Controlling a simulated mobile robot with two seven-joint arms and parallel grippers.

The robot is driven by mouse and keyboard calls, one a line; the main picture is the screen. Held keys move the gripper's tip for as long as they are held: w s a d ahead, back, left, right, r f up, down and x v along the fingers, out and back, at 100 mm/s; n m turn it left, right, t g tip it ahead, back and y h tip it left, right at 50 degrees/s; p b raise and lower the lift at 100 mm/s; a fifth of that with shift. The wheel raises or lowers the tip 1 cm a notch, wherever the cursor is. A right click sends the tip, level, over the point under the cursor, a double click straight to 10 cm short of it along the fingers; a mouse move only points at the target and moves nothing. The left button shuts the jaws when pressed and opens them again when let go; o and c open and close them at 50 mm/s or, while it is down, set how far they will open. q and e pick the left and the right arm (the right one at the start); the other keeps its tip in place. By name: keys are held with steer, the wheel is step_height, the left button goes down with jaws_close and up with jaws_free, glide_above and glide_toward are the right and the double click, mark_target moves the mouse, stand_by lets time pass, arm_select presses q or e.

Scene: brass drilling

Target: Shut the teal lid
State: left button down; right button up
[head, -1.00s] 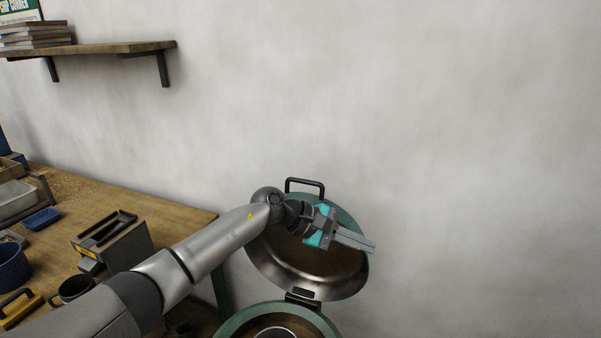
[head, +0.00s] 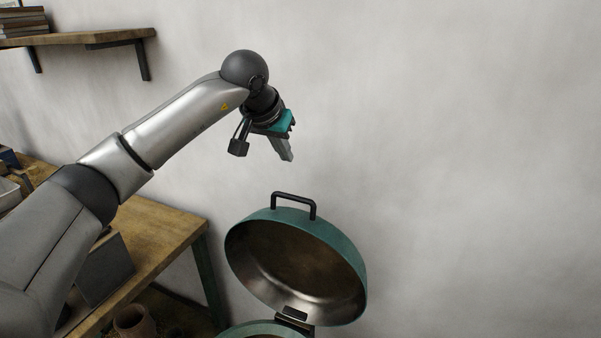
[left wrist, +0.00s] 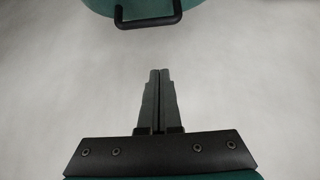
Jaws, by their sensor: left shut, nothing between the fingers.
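The teal lid (head: 347,253) stands open in the head view, tilted up on its hinge (head: 294,318) with its metal inner side facing me. Its black handle (head: 294,198) is at the top edge. The teal drum (head: 262,330) below shows only its upper rim. My left gripper (head: 288,158) is shut and empty, above the lid and apart from it, fingers pointing down. In the left wrist view my fingers (left wrist: 157,75) are together, and the lid's handle (left wrist: 148,22) and teal edge (left wrist: 100,4) are ahead at the top. My right gripper is not in view.
A wooden workbench (head: 165,235) with a grey box (head: 104,270) is at the left. A wooden shelf (head: 75,38) with books is on the wall above. A brown pot (head: 134,321) shows at the bottom. The wall right of the lid is clear.

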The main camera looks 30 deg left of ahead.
arm_select(q)
steer(key=shift+x, duration=0.8)
steer(key=p, duration=0.2)
glide_above(289, 212)
steer(key=w, duration=0.4)
step_height(289, 212, down, 7)
steer(key=shift+s+f, duration=0.1)
steer(key=shift+s, duration=0.45)
steer(key=shift+s+f+p, duration=0.15)
steer(key=shift+s+p, duration=0.05)
steer(key=shift+s, duration=0.55)
steer(key=shift+s+f+p, duration=0.2)
steer(key=shift+s, duration=0.5)
steer(key=shift+s, duration=0.15)
